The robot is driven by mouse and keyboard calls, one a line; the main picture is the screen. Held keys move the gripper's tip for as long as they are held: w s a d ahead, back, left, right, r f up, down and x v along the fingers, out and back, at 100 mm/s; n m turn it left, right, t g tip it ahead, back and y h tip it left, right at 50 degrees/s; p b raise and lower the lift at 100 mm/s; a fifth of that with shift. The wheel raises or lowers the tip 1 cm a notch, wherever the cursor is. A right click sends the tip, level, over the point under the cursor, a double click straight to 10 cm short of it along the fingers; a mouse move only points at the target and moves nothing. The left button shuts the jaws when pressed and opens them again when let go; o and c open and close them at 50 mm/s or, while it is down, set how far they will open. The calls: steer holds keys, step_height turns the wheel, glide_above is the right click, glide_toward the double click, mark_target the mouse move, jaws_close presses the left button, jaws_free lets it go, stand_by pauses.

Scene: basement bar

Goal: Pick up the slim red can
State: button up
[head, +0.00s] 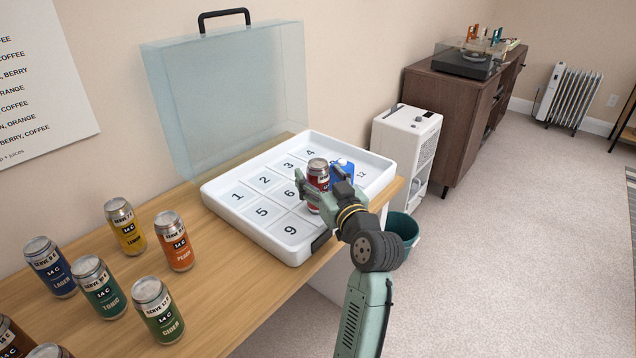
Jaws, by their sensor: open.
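A slim dark red can (318,174) with a silver top stands upright in the white numbered tray (226,213), toward its right side. My gripper (319,184) reaches in from the front right, with one finger left of the can and the other right of it. The jaws are open, and I cannot tell whether either finger touches the can. The can's lower part and the cell under it are partly hidden by my gripper.
A blue object (343,169) stands close behind the red can. The tray has a raised clear lid (225,90). Several cans, including an orange one (174,241) and a yellow one (125,228), stand on the wooden table (212,300) at left. A green bin (404,229) stands below right.

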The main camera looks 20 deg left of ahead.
steer(key=shift+x, duration=0.8)
steer(key=shift+c, duration=0.3)
steer(key=shift+r, duration=0.1)
steer(key=c, duration=1.4)
